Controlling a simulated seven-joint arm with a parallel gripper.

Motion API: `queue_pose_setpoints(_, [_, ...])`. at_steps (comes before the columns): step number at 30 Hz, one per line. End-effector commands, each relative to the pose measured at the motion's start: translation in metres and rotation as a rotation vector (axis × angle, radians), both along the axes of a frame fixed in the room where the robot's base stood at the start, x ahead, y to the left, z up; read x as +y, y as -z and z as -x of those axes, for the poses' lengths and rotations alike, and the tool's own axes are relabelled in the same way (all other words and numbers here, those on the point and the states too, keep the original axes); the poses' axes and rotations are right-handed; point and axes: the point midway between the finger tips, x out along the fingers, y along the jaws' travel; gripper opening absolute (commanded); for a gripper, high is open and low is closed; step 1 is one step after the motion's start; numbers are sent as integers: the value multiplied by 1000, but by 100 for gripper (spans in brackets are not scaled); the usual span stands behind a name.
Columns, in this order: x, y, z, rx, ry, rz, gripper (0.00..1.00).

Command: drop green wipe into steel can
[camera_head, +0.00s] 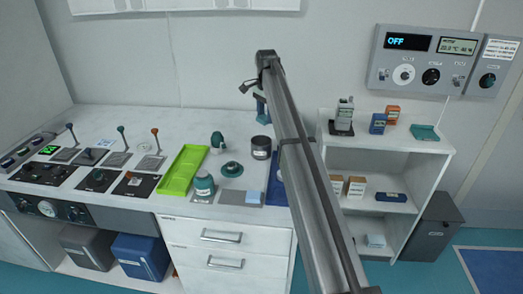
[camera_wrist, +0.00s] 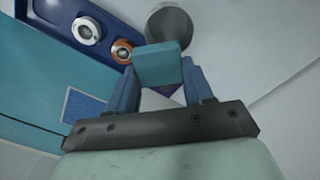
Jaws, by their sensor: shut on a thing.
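My gripper (camera_wrist: 159,68) is shut on the green wipe (camera_wrist: 157,64), a small teal block-like piece between the two blue fingertips in the wrist view. In the head view my gripper (camera_head: 262,108) is above the back of the counter, and the wipe cannot be made out there. The steel can (camera_head: 261,148), a short dark grey cylinder, stands upright on the counter below the gripper. In the wrist view the can (camera_wrist: 172,22) shows just beyond the wipe, which overlaps its lower edge. The wipe is held apart from the counter.
A blue tray (camera_wrist: 57,19) with round metal parts lies beside the can, partly behind my arm in the head view. Left of the can are a dark green rounded item (camera_head: 217,141), a jar (camera_head: 204,184) and a lime tray (camera_head: 184,170). A shelf unit (camera_head: 388,146) stands right.

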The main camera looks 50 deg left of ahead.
Motion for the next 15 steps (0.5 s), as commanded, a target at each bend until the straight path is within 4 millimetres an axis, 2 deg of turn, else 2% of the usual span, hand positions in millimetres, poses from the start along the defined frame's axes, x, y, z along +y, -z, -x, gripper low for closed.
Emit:
queue_pose_setpoints(9, [-1, 33, 0, 0, -1, 1, 19])
queue_pose_setpoints(15, [0, 43, 0, 0, -2, 1, 19])
